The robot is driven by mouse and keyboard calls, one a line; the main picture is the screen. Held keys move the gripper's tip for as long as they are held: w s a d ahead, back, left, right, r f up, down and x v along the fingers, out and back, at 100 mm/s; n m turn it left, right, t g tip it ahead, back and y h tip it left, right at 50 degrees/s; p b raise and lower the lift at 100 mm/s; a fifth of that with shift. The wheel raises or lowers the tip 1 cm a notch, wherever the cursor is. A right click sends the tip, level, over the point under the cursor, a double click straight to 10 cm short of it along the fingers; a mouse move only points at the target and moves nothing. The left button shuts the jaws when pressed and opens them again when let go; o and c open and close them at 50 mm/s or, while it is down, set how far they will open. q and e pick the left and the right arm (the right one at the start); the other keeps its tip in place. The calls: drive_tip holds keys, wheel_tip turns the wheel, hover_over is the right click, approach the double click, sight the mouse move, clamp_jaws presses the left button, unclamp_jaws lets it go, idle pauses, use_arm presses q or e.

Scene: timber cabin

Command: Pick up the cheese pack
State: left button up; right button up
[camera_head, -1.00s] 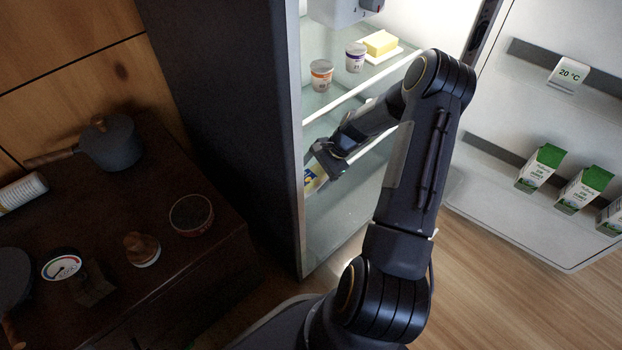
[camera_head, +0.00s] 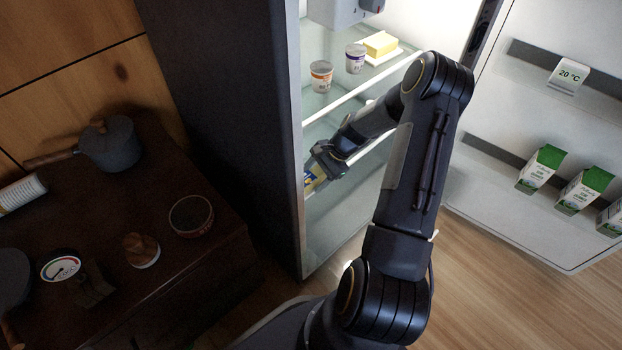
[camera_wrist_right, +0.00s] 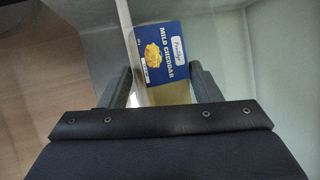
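The cheese pack (camera_wrist_right: 162,52) is a blue and yellow box marked "Mild Cheddar". In the head view the pack (camera_head: 313,178) is on a lower fridge shelf near the front left edge, partly hidden by my right gripper (camera_head: 319,165). In the right wrist view my right gripper (camera_wrist_right: 158,75) is open, with one finger on each side of the pack's near part. The right finger looks close to the pack and a gap shows at the left finger. I cannot tell if either touches it. My left gripper is not in view.
The fridge's left wall (camera_head: 245,120) stands close beside the gripper. Two small cups (camera_head: 321,75) and butter (camera_head: 380,44) are on the glass shelf above. The open door (camera_head: 530,115) holds several green-topped cartons at right. A dark counter (camera_head: 110,215) with pots is at left.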

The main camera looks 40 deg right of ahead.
drive_tip(key=c, duration=0.6)
drive_tip(key=shift+w, duration=0.1)
drive_tip(key=shift+r, duration=0.1)
